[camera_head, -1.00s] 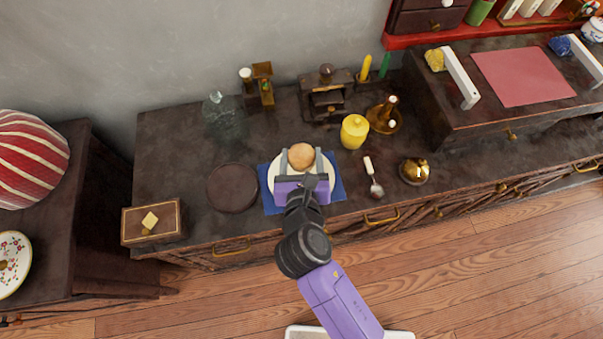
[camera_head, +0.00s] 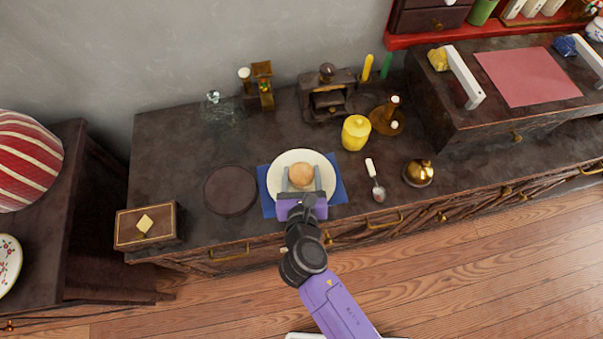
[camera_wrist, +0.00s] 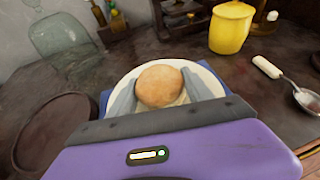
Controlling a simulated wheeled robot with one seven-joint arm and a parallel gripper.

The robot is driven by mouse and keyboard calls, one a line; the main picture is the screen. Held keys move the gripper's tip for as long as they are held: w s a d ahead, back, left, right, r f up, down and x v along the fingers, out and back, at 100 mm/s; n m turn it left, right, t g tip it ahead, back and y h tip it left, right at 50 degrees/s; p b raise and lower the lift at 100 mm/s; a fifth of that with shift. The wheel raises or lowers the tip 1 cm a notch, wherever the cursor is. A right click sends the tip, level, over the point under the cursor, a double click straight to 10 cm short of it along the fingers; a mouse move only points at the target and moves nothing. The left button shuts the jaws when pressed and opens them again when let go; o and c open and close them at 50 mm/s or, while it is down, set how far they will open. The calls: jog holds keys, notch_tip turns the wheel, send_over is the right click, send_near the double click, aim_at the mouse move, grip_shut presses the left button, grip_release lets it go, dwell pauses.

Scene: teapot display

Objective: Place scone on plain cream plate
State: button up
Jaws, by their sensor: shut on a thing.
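The scone (camera_head: 301,174) is round and golden brown. It sits between the two grey fingers of my gripper (camera_head: 301,180), which is shut on it. The plain cream plate (camera_head: 287,162) lies on a blue mat (camera_head: 338,187) on the dark cabinet top. In the head view the scone and fingers are over the middle of the plate. In the wrist view the scone (camera_wrist: 160,86) is between the fingertips with the plate rim (camera_wrist: 211,80) behind it. I cannot tell whether the scone touches the plate.
A dark round plate (camera_head: 230,190) lies left of the mat. A glass vessel (camera_head: 215,118) and a small wooden cabinet (camera_head: 327,95) are behind.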

jog(key=o, duration=1.4)
jog(key=shift+f, duration=0.1)
jog(key=shift+s, duration=0.1)
jog(key=v, duration=1.2)
jog(key=shift+p, duration=0.35)
jog(key=s+d+m+g+y, duration=0.1)
jog(key=s+d+m, duration=1.1)
jog(key=m, duration=0.5)
jog(key=s+d+r+m, duration=0.2)
jog(key=d+r+m, duration=0.1)
jog(key=r+m, duration=0.2)
jog(key=s+d+r+m+t+h, duration=0.1)
jog(key=s+d+r+m, duration=0.2)
jog(key=r+m, duration=0.2)
jog(key=s+d+r+m+t+h, duration=0.1)
jog(key=s+d+r+m, duration=0.2)
jog(key=m, duration=0.7)
jog(key=shift+s+d+r+m, duration=0.1)
jog(key=shift+d+r+m, duration=0.05)
jog(key=shift+r, duration=0.35)
jog(key=shift+d+r+m, duration=0.1)
jog(key=shift+r+m, duration=0.05)
jog(key=shift+r, duration=0.4)
